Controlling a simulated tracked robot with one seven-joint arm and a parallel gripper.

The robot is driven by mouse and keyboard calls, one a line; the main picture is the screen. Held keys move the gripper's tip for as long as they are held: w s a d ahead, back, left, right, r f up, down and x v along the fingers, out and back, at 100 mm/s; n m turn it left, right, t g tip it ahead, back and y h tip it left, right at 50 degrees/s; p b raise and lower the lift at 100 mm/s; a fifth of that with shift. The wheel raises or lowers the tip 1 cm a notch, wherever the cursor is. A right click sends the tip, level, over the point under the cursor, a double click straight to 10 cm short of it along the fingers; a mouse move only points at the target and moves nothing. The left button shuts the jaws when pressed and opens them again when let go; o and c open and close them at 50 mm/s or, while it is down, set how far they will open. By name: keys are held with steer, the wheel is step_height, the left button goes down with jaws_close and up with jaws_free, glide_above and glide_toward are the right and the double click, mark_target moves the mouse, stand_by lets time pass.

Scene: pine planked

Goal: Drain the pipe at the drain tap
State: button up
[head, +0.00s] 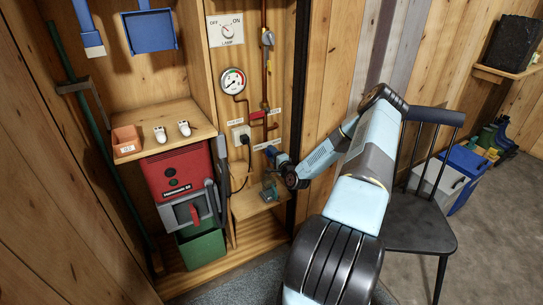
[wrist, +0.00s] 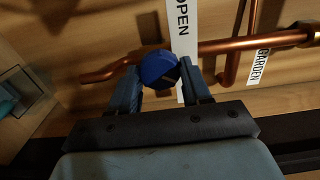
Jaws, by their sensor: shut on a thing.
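The drain tap has a blue knob (wrist: 158,68), which sits between the two fingers of my gripper (wrist: 158,78) in the wrist view. The fingers are shut on it. A copper pipe (wrist: 245,44) runs behind the knob, with a white OPEN label (wrist: 183,30) beside it and a GARDEN label (wrist: 259,66) to the right. In the head view my gripper (head: 274,154) is at the wall low on the pipework, and it hides the knob. Above it are a red-handled valve (head: 258,115), a copper pipe (head: 264,65) and a pressure gauge (head: 232,80).
A small teal vessel (head: 269,192) stands on a low wooden shelf (head: 244,206) below my gripper. A red machine (head: 175,170) and green bin (head: 203,248) are to the left. A dark chair (head: 415,222) stands right, close to my arm. A lamp switch (head: 225,30) is above.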

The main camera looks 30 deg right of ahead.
steer(key=m, duration=0.5)
steer(key=shift+s+d+f, duration=0.1)
steer(key=shift+d+f, duration=0.1)
steer(key=shift+f, duration=0.1)
steer(key=shift+m, duration=0.3)
steer(key=o, duration=0.8)
steer(key=shift+c, duration=0.2)
steer(key=o, duration=0.3)
steer(key=shift+a+r, duration=0.1)
steer(key=s, duration=1.3)
steer(key=shift+s+d, duration=0.25)
steer(key=shift+s, duration=0.1)
